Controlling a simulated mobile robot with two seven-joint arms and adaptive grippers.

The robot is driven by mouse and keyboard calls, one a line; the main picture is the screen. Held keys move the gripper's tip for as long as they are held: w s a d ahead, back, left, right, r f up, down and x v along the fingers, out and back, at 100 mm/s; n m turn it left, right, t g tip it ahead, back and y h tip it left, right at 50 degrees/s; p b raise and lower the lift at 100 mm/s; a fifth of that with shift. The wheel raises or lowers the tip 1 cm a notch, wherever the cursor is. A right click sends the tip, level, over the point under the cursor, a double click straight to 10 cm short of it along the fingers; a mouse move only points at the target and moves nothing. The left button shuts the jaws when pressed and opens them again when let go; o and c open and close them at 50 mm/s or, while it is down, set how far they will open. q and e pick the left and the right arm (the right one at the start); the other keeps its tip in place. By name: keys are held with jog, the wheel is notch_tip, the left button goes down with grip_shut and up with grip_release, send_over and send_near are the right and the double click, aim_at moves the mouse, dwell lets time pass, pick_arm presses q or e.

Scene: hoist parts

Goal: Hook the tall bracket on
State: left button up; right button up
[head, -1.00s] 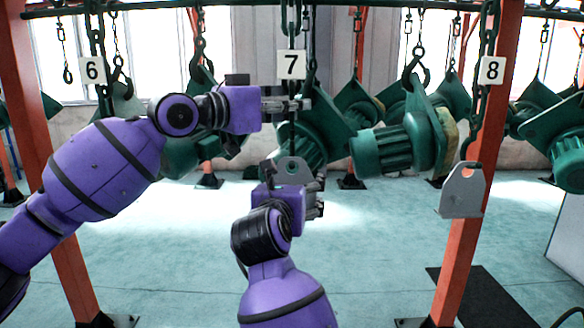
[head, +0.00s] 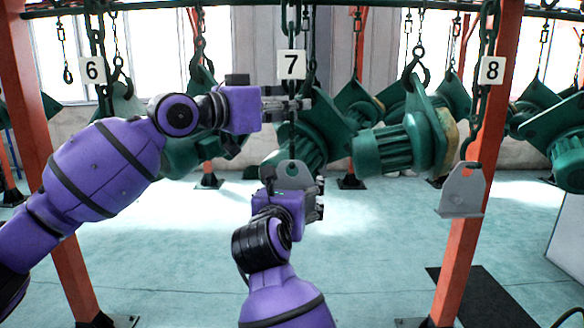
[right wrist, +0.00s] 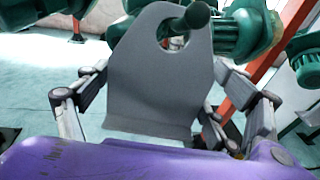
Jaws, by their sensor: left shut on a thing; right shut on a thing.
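The tall bracket, a grey plate with a hole near its top and a bent lower edge, fills the middle of the right wrist view (right wrist: 155,85). In the head view its top (head: 289,173) shows above my right gripper (head: 318,203), which is shut on it. A green hook tip (right wrist: 197,15) shows at the bracket's hole; whether the bracket's weight rests on it I cannot tell. My left gripper (head: 292,106) is shut on the dark chain (head: 291,84) below tag 7. The hook is mostly hidden in the head view.
Another grey bracket (head: 463,188) hangs from the chain by tag 8 (head: 491,70). Green hoist motors (head: 390,150) hang behind and to the right of my grippers. Orange posts (head: 458,250) stand at both sides. The floor below is open.

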jog(key=shift+r, duration=0.25)
jog(key=o, duration=1.9)
jog(key=shift+f, duration=0.1)
jog(key=shift+f, duration=0.25)
jog(key=shift+s+r, duration=0.1)
jog(key=shift+r, duration=0.3)
jog(key=s+r+g, duration=0.2)
jog(key=s, duration=0.1)
jog(key=shift+s+a, duration=0.1)
jog(key=shift+s, duration=0.1)
pick_arm(q)
jog(key=shift+r, duration=0.1)
pick_arm(e)
jog(key=shift+t, duration=0.5)
jog(key=v, duration=0.3)
jog(key=d+v, duration=0.1)
jog(key=v, duration=0.5)
jog(key=shift+s+d+f, duration=0.15)
jog(key=shift+s+d, duration=0.15)
jog(key=shift+d, duration=0.15)
